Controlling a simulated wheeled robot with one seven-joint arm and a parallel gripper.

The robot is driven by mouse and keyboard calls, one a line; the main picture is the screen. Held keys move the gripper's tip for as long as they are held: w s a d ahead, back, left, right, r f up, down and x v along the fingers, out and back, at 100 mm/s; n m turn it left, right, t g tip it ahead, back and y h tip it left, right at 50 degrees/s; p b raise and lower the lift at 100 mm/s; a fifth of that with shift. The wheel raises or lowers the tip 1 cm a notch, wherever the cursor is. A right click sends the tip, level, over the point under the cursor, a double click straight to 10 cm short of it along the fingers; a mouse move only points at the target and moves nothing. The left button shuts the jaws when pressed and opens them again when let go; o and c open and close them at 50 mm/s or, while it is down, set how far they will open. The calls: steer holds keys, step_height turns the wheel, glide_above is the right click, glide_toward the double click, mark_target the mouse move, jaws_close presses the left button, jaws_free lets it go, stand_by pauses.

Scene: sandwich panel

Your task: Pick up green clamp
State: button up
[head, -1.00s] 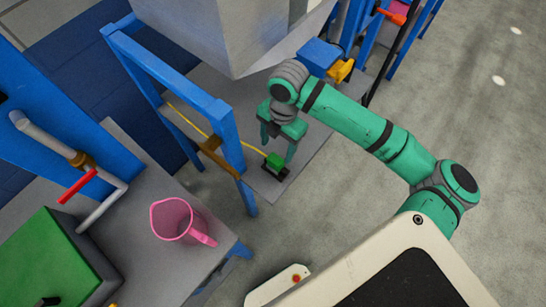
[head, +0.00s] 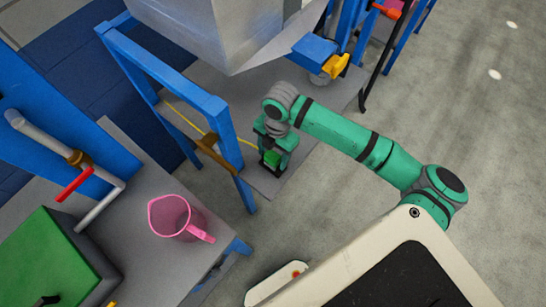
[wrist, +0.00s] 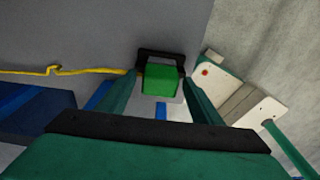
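The green clamp (head: 271,158) is a small bright green block with a dark frame, near the corner of the grey shelf (head: 262,184). In the wrist view the green clamp (wrist: 163,84) shows from above, with its black bracket around it and a yellow cord leading to its left side. My gripper (head: 271,164) is down over the clamp, one finger on each side. In the wrist view my gripper (wrist: 160,98) is open, its fingers flanking the block. Gaps show on both sides there. The lower part of the clamp is hidden.
A blue frame (head: 225,135) with a brown fitting (head: 208,149) stands just left of the clamp. A large grey box (head: 225,35) hangs above the shelf. A pink jug (head: 175,218) stands on the lower-left table. Grey floor is free at right.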

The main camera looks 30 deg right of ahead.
mark_target(273, 156)
steer(key=c, duration=1)
steer(key=shift+r, duration=0.1)
steer(key=shift+r, duration=0.5)
step_height(273, 156, up, 2)
steer(key=shift+s+d+r, duration=0.1)
steer(key=shift+r, duration=0.1)
steer(key=s+d+r, duration=0.6)
steer(key=s+r, duration=0.3)
steer(key=s, duration=0.3)
steer(key=shift+d+r, duration=0.2)
steer(key=shift+d, duration=0.1)
